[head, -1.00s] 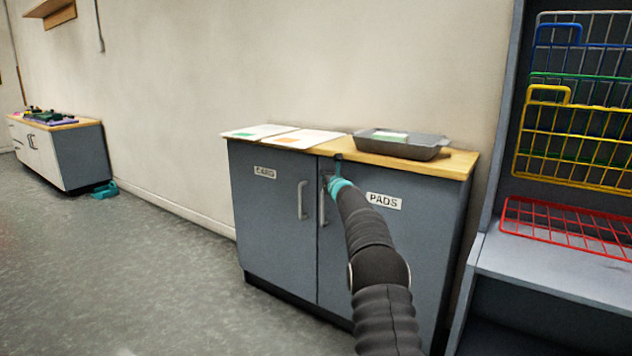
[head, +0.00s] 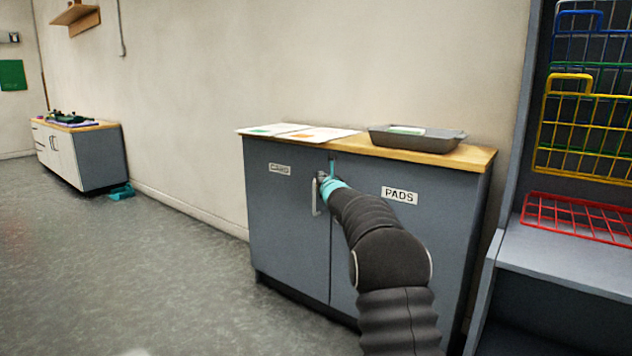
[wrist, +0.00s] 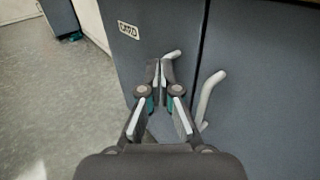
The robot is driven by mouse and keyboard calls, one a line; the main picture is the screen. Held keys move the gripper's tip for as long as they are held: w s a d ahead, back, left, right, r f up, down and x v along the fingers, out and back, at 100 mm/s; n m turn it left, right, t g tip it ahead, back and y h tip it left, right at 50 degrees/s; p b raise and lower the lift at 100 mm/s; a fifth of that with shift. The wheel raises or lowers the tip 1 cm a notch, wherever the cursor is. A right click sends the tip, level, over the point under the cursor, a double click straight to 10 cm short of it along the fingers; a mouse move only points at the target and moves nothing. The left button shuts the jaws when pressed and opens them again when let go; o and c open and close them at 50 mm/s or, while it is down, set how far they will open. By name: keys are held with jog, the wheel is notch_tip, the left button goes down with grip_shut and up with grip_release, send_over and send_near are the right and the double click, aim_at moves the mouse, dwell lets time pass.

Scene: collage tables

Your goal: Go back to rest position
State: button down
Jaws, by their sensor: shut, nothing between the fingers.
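My gripper (wrist: 160,72) shows in the wrist view with its two fingertips together and nothing between them. It is in front of the grey cabinet doors, close to the handles; I cannot tell whether it touches one. In the head view my arm reaches toward the cabinet (head: 290,225), and the fingertips are hard to make out beyond the teal wrist band. The doors, labelled CARD and PADS, look shut. One door handle (wrist: 209,98) is right of the gripper in the wrist view, and another (wrist: 172,55) is partly behind the fingertips.
On the cabinet's wooden top lie flat sheets (head: 298,132) and a grey tray (head: 417,139). A rack with coloured wire baskets (head: 585,130) stands at right. A low cabinet (head: 82,158) stands far left with a teal item (head: 121,191) on the floor. Floor at left is clear.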

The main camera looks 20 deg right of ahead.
jog(key=s+a+f+n+g+y, duration=0.3)
jog(key=s+a+f+n+y, duration=0.4)
jog(key=a+n, duration=0.5)
jog(key=s+a+f+n+g+p, duration=0.1)
jog(key=s+a+n+g, duration=0.1)
jog(key=s+n, duration=0.3)
jog(key=s+a+f+n+g+y, duration=0.1)
jog(key=s+a+n+g, duration=0.15)
jog(key=s, duration=0.35)
jog(key=s+a+f+n+g+p, duration=0.1)
jog(key=s+a+n+g, duration=0.1)
jog(key=s+n, duration=0.35)
jog(key=s+d+n+g+h+p, duration=0.25)
jog(key=s+n, duration=0.25)
jog(key=s, duration=1.1)
jog(key=s+d+n+g+h+p, duration=0.1)
jog(key=s+n+g+h+p, duration=0.3)
jog(key=s, duration=1.2)
jog(key=s+d+r+n+t+p, duration=0.1)
jog(key=s+r+n+t+p, duration=0.1)
jog(key=s+r, duration=0.5)
jog(key=shift+s+n+t, duration=0.3)
jog(key=shift+s+t, duration=0.5)
jog(key=shift+s, duration=0.15)
jog(key=shift+h, duration=0.25)
